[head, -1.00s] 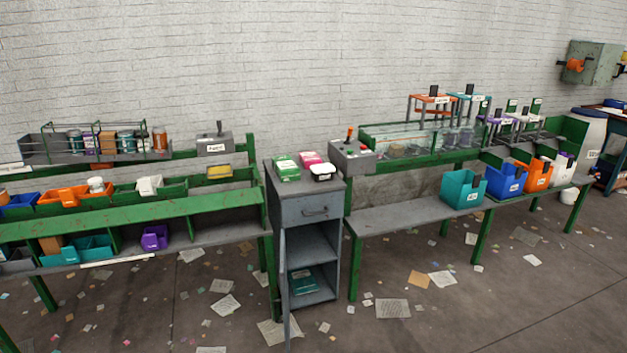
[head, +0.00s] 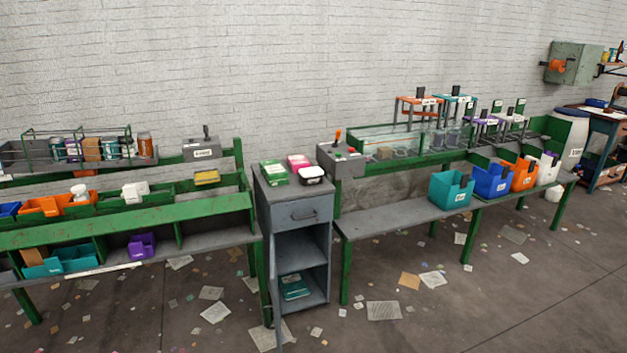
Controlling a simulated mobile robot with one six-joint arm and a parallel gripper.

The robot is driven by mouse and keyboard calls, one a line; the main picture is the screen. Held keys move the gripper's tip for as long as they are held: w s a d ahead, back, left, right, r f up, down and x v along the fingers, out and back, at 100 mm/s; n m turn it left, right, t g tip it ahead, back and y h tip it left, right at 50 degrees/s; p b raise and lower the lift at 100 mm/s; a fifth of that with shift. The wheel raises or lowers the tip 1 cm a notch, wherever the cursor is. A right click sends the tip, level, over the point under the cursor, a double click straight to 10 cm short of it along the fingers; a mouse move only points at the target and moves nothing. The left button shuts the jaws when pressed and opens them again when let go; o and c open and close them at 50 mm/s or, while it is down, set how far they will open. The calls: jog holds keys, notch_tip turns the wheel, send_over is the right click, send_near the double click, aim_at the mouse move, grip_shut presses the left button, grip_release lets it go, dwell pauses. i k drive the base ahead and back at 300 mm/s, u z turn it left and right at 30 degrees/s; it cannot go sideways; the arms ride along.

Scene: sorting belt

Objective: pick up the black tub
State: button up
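The black tub (head: 311,177) is small, with a white top. It sits at the right front of the grey cabinet's top (head: 283,191). A green box (head: 274,173) lies to its left and a pink box (head: 299,161) lies just behind it. The tub looks upright, and nothing covers it from this view. My gripper is not in the head view.
The cabinet stands between two green-framed benches, its lower front open with a dark green box (head: 294,287) inside. A grey control box (head: 341,160) with an orange-topped lever stands right of the tub. Papers litter the floor; the floor in front is otherwise open.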

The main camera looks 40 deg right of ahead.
aim_at(319, 179)
jog(key=i, duration=0.85)
